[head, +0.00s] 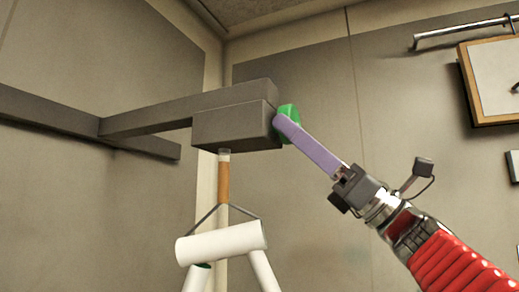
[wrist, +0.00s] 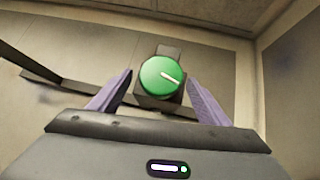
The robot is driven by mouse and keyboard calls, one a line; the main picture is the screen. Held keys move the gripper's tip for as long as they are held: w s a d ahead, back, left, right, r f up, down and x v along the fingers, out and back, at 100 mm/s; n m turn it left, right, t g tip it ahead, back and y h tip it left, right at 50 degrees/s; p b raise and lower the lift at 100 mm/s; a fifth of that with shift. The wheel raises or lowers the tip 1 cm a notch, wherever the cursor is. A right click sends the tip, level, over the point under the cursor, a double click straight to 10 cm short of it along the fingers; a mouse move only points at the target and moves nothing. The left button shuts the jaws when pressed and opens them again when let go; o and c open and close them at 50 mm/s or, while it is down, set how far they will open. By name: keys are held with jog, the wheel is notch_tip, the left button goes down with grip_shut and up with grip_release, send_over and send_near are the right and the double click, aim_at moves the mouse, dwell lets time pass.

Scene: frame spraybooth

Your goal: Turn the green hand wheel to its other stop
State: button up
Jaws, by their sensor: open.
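The green hand wheel (wrist: 155,82) is a round knob with a pale pointer line, seen face-on in the wrist view. The line runs from its middle toward the lower right. In the head view the wheel (head: 289,112) sits on the right end of a dark grey box (head: 232,127), partly hidden by a purple finger. My gripper (wrist: 158,84) is open, with one purple finger to each side of the wheel. In the wrist view a gap shows between each finger and the wheel. In the head view my gripper (head: 284,124) reaches the wheel from the lower right.
The box hangs on a grey beam (head: 150,118) from the left wall. Below it hangs a white tubular frame (head: 222,243) on a brown and white rod (head: 223,185). A framed board (head: 492,80) and a metal rail (head: 465,32) are at the upper right.

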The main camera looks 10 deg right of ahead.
jog(key=shift+a+r, duration=0.1)
jog(key=shift+c, duration=0.4)
jog(key=c, duration=0.9)
jog(key=shift+c, duration=0.4)
